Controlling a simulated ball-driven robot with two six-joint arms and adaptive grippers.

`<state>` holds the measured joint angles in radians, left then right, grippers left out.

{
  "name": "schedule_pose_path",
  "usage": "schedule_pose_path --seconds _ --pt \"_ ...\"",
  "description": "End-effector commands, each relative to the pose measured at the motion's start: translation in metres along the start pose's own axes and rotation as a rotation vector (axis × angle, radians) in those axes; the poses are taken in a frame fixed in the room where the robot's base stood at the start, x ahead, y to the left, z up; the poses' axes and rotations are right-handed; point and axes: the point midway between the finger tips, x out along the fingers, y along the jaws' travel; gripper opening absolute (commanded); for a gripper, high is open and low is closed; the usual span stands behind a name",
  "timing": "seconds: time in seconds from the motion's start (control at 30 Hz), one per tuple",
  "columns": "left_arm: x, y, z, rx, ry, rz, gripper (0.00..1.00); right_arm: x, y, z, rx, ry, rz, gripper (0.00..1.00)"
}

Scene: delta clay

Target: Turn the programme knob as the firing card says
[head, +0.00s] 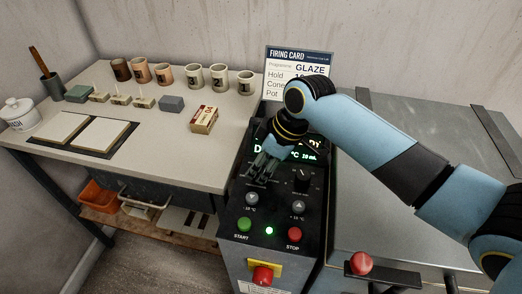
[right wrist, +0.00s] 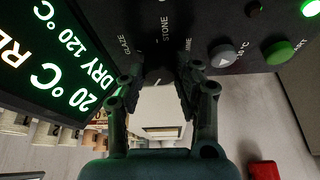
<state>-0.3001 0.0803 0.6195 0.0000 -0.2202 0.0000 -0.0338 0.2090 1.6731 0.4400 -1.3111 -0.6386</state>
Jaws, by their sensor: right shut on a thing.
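The firing card (head: 297,64) stands behind the control panel; it reads "Programme GLAZE" and its lower lines are partly hidden by my arm. My right gripper (head: 262,170) is at the left side of the black panel (head: 237,200), below the green display (head: 300,152). In the right wrist view, my right gripper (right wrist: 158,88) is shut on the dark programme knob (right wrist: 157,74), with the labels GLAZE and STONE beside it. The fingers and shadow hide the knob's pointer, so I cannot tell its setting. My left gripper is out of view.
A second black knob (head: 302,179) is right of my gripper. Below are grey arrow buttons, a green START button (head: 244,224), a red STOP button (head: 294,234) and a red knob (head: 262,275) on yellow. The worktable (head: 190,150) at left holds cups and small boxes.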

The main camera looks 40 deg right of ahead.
Motion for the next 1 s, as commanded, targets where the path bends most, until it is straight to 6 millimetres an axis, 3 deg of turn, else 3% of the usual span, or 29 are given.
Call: schedule_pose_path --seconds 0.03,0.1,0.5,1.0 --pt "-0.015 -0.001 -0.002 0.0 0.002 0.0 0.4 -0.006 -0.002 -0.003 0.042 -0.001 0.013 0.0" --pt "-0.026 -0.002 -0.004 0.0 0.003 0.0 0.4 -0.006 -0.002 -0.003 0.104 -0.001 0.04 0.0" --pt "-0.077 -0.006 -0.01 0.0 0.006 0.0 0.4 -0.005 -0.003 -0.003 0.453 -0.001 0.186 0.0" --pt "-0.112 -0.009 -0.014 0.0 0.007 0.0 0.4 -0.001 -0.004 -0.004 0.89 0.002 0.368 0.0"
